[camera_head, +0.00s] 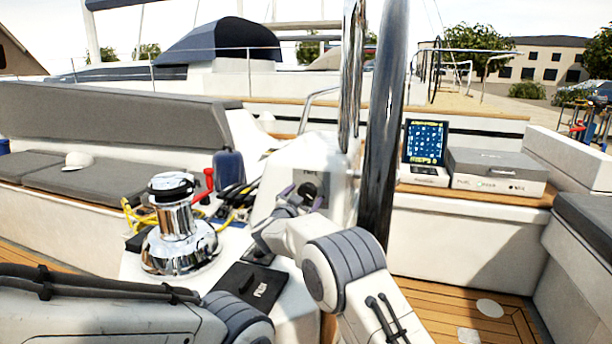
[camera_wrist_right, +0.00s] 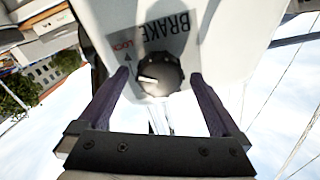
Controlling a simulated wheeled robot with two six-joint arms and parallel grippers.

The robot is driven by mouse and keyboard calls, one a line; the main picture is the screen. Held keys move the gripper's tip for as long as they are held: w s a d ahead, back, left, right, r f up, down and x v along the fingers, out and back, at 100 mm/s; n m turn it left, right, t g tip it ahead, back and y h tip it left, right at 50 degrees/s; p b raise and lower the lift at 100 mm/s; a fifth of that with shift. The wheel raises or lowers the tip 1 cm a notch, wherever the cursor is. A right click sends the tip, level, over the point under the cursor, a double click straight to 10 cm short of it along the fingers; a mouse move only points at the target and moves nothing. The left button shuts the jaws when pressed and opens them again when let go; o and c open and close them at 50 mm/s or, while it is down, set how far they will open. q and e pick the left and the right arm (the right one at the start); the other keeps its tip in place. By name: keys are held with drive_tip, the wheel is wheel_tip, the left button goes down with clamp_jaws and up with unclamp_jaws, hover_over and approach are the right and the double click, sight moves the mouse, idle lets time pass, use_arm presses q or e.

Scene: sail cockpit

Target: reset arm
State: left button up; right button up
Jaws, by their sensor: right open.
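My right gripper (camera_head: 300,192) is at the pedestal, in front of a round black knob (camera_head: 309,190). In the right wrist view the right gripper (camera_wrist_right: 160,85) is open, with one finger on each side of the black knob (camera_wrist_right: 160,74). I cannot tell whether the fingers touch it. The knob sits on a grey plate (camera_wrist_right: 150,50) marked BRAKE and LOCK. My left arm comes in low at the left in the head view; its gripper is not in view.
A chrome winch (camera_head: 175,225) stands left of my right arm, with ropes and a red handle (camera_head: 209,180) behind it. A thick dark pole (camera_head: 383,130) rises just right of the gripper. A tablet (camera_head: 425,143) and a grey-lidded box (camera_head: 496,170) stand on the right ledge.

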drive_tip(key=n, duration=0.3)
drive_tip(key=shift+y, duration=0.3)
